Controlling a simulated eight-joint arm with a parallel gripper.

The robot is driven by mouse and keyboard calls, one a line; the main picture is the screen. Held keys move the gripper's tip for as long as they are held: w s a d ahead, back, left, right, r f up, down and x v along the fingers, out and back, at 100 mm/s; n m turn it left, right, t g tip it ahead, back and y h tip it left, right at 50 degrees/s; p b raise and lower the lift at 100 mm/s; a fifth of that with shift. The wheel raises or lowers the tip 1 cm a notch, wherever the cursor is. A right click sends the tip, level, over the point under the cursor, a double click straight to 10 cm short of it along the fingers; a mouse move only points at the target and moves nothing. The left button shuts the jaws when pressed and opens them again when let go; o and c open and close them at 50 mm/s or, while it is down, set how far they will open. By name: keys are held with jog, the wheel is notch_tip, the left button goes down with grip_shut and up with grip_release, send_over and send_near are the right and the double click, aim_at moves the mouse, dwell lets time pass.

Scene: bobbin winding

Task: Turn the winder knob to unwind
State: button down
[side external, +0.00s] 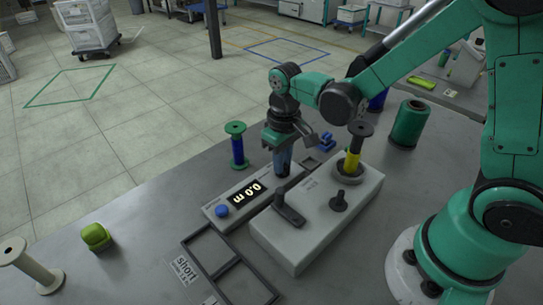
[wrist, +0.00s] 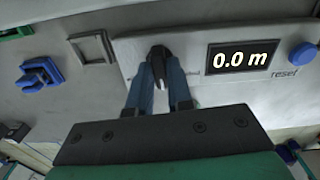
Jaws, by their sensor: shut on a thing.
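The grey winder box (side external: 322,240) carries a black crank arm (side external: 293,215) with an upright knob (side external: 281,194), and a smaller black lever (side external: 338,202). A dark bobbin wound with yellow (side external: 351,163) stands upright on its far end. My gripper (side external: 283,173) points down beside the counter box, its fingertips at the crank's knob. In the wrist view, the blue-grey fingers (wrist: 160,85) are close together around the black knob (wrist: 158,53), which is partly hidden between them. The counter display (side external: 248,194) reads 0.0 m.
The counter has a blue reset button (side external: 222,211). A blue-wound spool (side external: 237,150), a green spool (side external: 408,125), an empty cream spool (side external: 30,268) and a green block (side external: 96,236) stand around. A dark frame (side external: 240,280) lies before the winder. The left tabletop is mostly clear.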

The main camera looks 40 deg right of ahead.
jog(key=n, duration=0.3)
jog(key=shift+n, duration=0.4)
jog(key=n, duration=0.4)
jog(key=shift+n, duration=0.3)
jog(key=c, duration=0.8)
grip_release()
jog(key=shift+r, duration=2.85)
